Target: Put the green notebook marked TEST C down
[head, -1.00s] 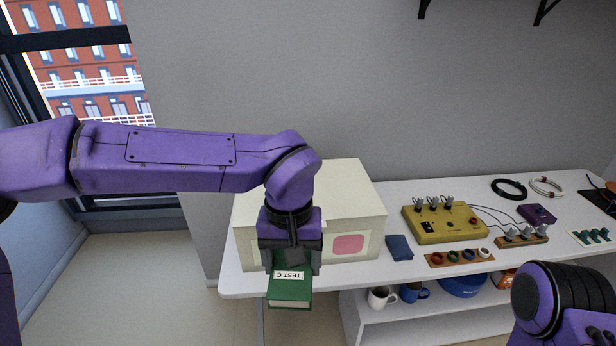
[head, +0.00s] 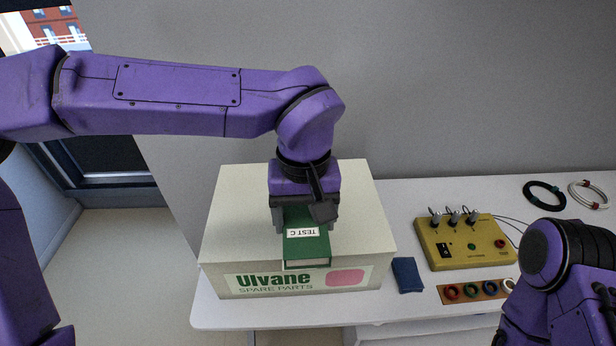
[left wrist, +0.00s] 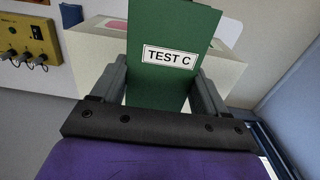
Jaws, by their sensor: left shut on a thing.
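The green notebook marked TEST C (head: 306,245) is held between the fingers of my left gripper (head: 305,222). In the head view it shows in front of the top of a cream box, near the box's front edge; I cannot tell whether it touches the box. In the left wrist view the notebook (left wrist: 170,85) fills the space between both fingers, with its white label facing the camera. My right arm shows at the lower right of the head view, but its gripper is out of the frame.
The cream box marked Ulvane Spare Parts (head: 230,235) stands on the white table (head: 225,315). To its right are a small blue item (head: 407,275), a yellow control box (head: 465,242), a strip of coloured rings (head: 475,291) and cable coils (head: 545,195). A grey wall is behind.

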